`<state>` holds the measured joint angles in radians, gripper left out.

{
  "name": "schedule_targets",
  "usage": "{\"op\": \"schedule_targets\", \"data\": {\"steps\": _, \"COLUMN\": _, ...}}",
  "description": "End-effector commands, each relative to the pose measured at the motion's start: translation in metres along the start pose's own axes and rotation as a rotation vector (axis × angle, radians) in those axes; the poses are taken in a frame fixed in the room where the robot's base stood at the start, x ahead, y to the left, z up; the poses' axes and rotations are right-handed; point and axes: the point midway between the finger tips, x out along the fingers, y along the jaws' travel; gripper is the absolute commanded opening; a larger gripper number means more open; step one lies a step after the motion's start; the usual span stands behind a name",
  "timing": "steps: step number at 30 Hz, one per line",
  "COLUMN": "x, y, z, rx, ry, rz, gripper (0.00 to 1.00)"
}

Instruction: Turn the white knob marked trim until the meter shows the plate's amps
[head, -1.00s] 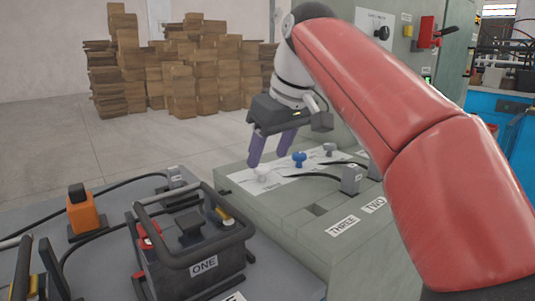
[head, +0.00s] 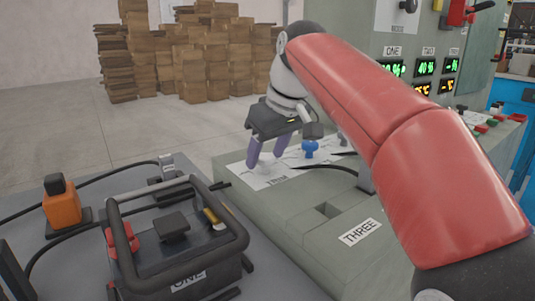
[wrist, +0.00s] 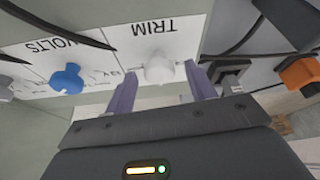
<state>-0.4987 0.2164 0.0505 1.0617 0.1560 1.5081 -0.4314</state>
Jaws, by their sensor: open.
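The white knob (wrist: 158,68) stands beside the upside-down word TRIM on a white panel label (wrist: 170,35) in the wrist view. My gripper (wrist: 160,84) is open, with one purple finger on each side of the knob; I cannot tell whether they touch it. In the head view my gripper (head: 267,154) reaches down to the TRIM label, its fingers largely covering the knob. Meter displays show on the grey cabinet: green ones under ONE, under TWO (head: 427,67) and at the right (head: 452,65), with orange ones (head: 421,89) below. My arm covers part of them. No plate with amps is readable.
A blue knob (head: 309,149) stands close to the right of my gripper; it also shows in the wrist view (wrist: 67,79) by VOLTS. A black battery (head: 176,245) marked ONE and an orange block (head: 61,203) stand at left. Cables cross the bench. Boxes are stacked behind.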

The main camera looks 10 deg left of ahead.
Motion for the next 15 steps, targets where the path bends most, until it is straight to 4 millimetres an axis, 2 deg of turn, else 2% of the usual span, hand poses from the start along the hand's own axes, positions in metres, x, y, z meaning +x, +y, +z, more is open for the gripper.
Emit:
{"op": "schedule_targets", "data": {"steps": 7, "x": 0.001, "y": 0.0, "z": -0.0002, "rx": 0.0, "ry": 0.0, "rz": 0.0, "gripper": 0.55}}
{"op": "schedule_targets", "data": {"steps": 15, "x": 0.0008, "y": -0.0001, "z": -0.0002, "rx": 0.0, "ry": 0.0, "rz": 0.0, "gripper": 0.21}}
